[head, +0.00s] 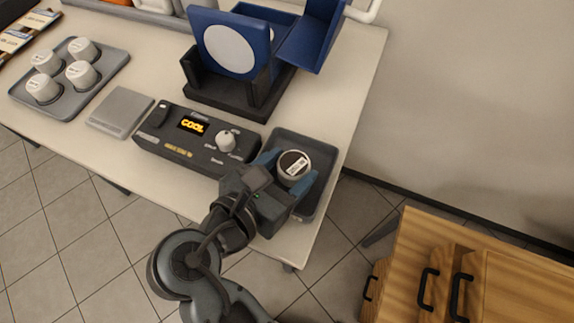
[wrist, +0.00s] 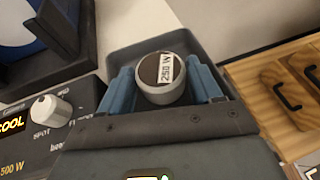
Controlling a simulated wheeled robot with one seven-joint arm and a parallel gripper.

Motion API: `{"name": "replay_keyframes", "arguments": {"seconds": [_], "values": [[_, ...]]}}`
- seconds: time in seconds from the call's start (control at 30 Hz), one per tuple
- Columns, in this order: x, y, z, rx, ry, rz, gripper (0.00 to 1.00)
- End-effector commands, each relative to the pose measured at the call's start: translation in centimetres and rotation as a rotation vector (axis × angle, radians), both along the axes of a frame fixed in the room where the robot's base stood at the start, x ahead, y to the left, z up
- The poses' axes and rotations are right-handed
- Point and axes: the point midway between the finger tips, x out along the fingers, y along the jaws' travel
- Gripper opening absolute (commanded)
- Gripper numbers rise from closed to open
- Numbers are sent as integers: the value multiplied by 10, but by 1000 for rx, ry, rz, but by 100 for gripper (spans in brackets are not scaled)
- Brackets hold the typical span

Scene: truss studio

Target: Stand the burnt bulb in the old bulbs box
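The burnt bulb (head: 294,165) is a short grey cylinder with a dark top and a white label; the label reads 250 W in the wrist view (wrist: 160,80). My gripper (head: 288,172) has its blue fingers on opposite sides of the bulb, and they appear to press against it. The bulb looks upright. A grey open box (head: 312,200), which seems to be the old bulbs box, is at the right end of the table. The bulb is over or inside this box; my gripper hides its base, so I cannot tell whether it touches the floor.
A dark control panel (head: 190,138) reading COOL stands just left of the box. Behind it is a blue lamp housing (head: 230,45) on a black stand. A grey tray (head: 75,102) with several white bulbs and a flat grey plate (head: 120,110) are further left. Wooden drawers (head: 480,270) stand at right.

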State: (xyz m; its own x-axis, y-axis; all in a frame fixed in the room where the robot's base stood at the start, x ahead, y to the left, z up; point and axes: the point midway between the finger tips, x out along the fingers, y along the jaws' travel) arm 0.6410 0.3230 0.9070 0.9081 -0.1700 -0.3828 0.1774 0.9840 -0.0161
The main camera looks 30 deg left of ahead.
Motion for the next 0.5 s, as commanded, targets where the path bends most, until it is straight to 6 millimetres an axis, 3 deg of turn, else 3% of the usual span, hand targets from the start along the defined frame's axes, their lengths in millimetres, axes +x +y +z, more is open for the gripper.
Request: {"name": "replay_keyframes", "arguments": {"seconds": [0.3,0.5], "values": [[0,0,1,1,0,1,68],[-20,5,10,2,0,2,68]]}}
